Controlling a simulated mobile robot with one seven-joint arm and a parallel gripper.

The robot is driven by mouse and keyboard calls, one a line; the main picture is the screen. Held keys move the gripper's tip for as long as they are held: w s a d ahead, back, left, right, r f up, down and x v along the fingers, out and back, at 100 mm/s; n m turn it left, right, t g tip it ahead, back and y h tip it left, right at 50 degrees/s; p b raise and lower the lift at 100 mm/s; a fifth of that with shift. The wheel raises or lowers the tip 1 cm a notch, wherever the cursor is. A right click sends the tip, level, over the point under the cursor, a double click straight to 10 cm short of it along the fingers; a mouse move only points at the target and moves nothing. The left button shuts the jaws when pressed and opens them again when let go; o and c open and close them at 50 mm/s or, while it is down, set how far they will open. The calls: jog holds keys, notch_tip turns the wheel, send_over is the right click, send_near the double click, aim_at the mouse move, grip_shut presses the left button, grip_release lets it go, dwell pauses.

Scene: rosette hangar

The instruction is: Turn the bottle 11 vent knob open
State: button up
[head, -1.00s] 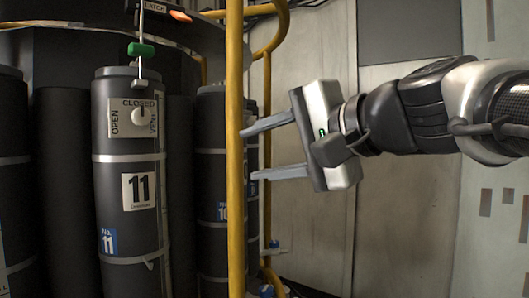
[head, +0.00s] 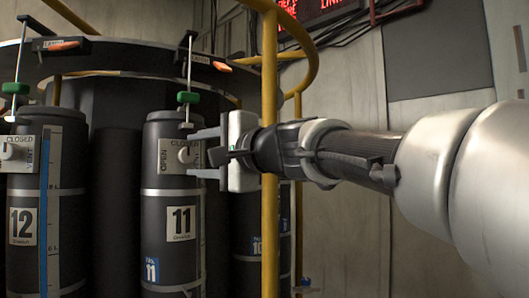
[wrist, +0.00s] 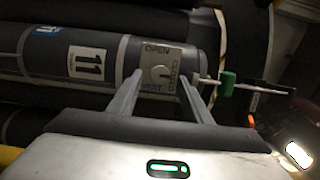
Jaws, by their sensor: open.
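Bottle 11 (head: 163,242) is a dark upright cylinder with an "11" label, left of centre in the head view; it lies sideways in the wrist view (wrist: 107,62). Its light vent plate, marked OPEN and CLOSED, carries a pale round vent knob (head: 187,154), seen also in the wrist view (wrist: 160,73). My gripper (head: 192,153) is open, its fingers reaching left toward the plate. In the wrist view the fingers (wrist: 160,95) lie on either side of the knob's line, with the knob between or just beyond the tips. Contact cannot be told.
A green-handled latch rod (head: 188,97) stands above bottle 11, near my fingers. A yellow post (head: 270,100) rises beside my wrist. Bottle 12 (head: 45,245) with its own knob stands at left, and bottle 10 (head: 250,225) stands behind at right.

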aim_at(187, 155)
jog(key=shift+x, duration=1.3)
jog(key=c, duration=1.1)
